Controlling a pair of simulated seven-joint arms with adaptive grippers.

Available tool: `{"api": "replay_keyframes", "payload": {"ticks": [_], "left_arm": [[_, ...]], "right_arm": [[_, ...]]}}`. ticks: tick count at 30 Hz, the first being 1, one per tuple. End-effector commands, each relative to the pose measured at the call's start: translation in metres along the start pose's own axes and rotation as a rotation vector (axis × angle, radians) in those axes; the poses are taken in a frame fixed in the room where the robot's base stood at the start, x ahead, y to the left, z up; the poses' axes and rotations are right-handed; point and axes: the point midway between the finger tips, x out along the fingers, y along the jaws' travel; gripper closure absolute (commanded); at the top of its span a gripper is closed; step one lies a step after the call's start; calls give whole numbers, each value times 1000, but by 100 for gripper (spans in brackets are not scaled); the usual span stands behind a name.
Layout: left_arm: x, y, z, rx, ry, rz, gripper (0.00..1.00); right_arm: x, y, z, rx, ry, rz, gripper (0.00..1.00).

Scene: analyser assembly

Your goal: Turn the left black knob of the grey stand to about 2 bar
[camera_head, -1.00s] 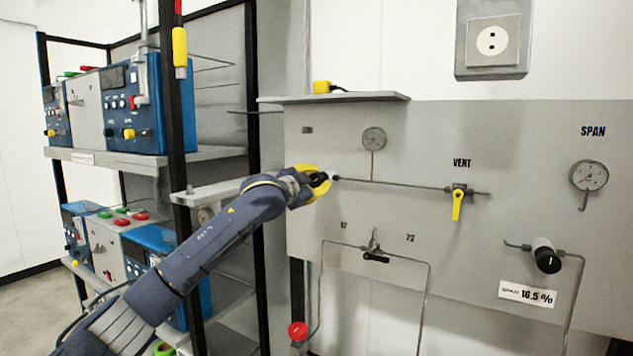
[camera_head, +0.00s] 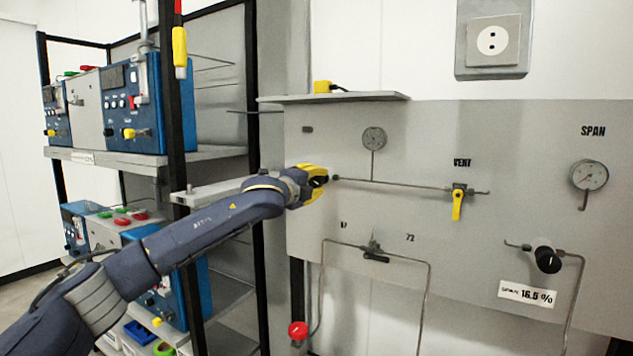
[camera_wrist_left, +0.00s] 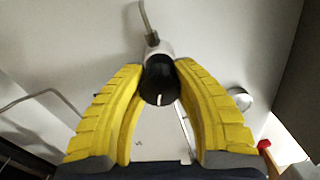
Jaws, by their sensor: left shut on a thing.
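The left black knob (camera_wrist_left: 160,82) of the grey stand (camera_head: 420,235) sits between the yellow fingers of my left gripper (camera_wrist_left: 160,92). In the left wrist view the fingers close on the knob from both sides, and a white mark on its face points down in that picture. In the head view my left gripper (camera_head: 318,180) covers most of the knob at the stand's upper left. A small round gauge (camera_head: 374,139) is up and to the right of it; its needle is too small to read. My right gripper is not in view.
A yellow vent valve (camera_head: 457,203), a second black knob (camera_head: 547,259) and the span gauge (camera_head: 589,175) are further right on the stand. A ledge (camera_head: 335,97) juts out above my gripper. A shelf rack (camera_head: 174,225) with blue instruments stands at the left.

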Motion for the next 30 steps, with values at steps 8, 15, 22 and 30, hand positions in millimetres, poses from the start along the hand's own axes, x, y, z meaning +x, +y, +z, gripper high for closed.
{"api": "replay_keyframes", "payload": {"ticks": [8, 15, 22, 30], "left_arm": [[0, -1, -1, 261, 2, -2, 100], [0, -1, -1, 454, 2, -2, 100], [0, 0, -2, 587, 3, -2, 100], [0, 2, -2, 669, 3, 0, 100]], "right_arm": [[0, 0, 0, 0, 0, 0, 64], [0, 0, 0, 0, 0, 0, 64], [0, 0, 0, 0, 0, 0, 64], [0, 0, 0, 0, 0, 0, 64]]}}
